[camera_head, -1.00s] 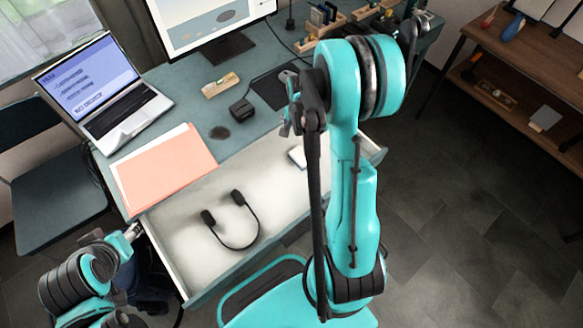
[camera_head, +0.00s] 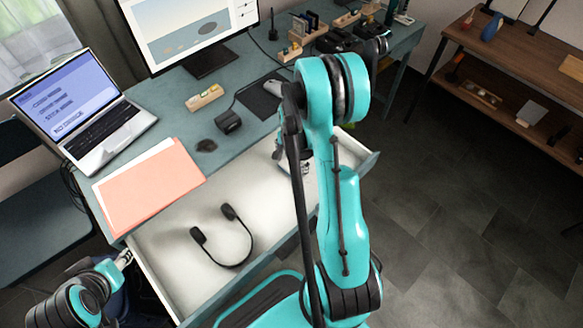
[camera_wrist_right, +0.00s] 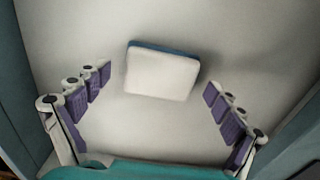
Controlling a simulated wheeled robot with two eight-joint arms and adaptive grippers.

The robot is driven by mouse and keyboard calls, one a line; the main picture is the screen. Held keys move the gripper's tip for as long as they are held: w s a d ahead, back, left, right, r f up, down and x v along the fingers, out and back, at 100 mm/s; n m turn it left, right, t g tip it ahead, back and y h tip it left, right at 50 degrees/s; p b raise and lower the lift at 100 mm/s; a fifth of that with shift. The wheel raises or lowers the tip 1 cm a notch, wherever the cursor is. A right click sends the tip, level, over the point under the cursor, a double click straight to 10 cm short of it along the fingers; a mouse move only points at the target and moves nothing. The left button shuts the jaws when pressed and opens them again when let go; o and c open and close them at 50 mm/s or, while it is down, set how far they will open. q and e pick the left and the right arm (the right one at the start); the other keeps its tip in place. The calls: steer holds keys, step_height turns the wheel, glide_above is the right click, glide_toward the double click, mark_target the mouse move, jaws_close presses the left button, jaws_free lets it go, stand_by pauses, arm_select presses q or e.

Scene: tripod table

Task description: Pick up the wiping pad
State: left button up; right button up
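The wiping pad (camera_wrist_right: 161,75) is a white block with a blue back edge, lying on the pale floor of the open drawer (camera_head: 185,265). My right gripper (camera_wrist_right: 157,84) is open, with purple-padded fingers on both sides of the pad in the right wrist view. No contact shows; the pad lies toward the fingertips. In the head view my right arm covers most of this spot, and the pad cannot be made out clearly. My left arm is at the lower left, by the drawer's left side; its gripper (camera_head: 123,259) shows only in a small part.
Headphones (camera_head: 222,237) lie in the drawer. A wooden shelf (camera_head: 520,85) stands at the right.

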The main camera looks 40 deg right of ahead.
mark_target(293, 164)
steer(key=c, duration=1.1)
steer(key=shift+r+p, duration=0.3)
steer(key=shift+r, duration=0.15)
steer(key=r, duration=0.1)
steer(key=r+p, duration=0.2)
steer(key=r, duration=0.1)
steer(key=shift+s+d, duration=0.1)
steer(key=shift+d, duration=0.15)
steer(key=shift+s+d+r+p, duration=0.65)
steer(key=shift+s+d+r, duration=0.3)
steer(key=shift+d, duration=0.7)
steer(key=shift+s+d+r+p, duration=0.7)
steer(key=shift+d+r, duration=0.4)
steer(key=shift+d, duration=0.5)
steer(key=shift+s+d+r+p, duration=0.55)
steer(key=shift+s+d+r, duration=0.45)
steer(key=shift+d, duration=0.65)
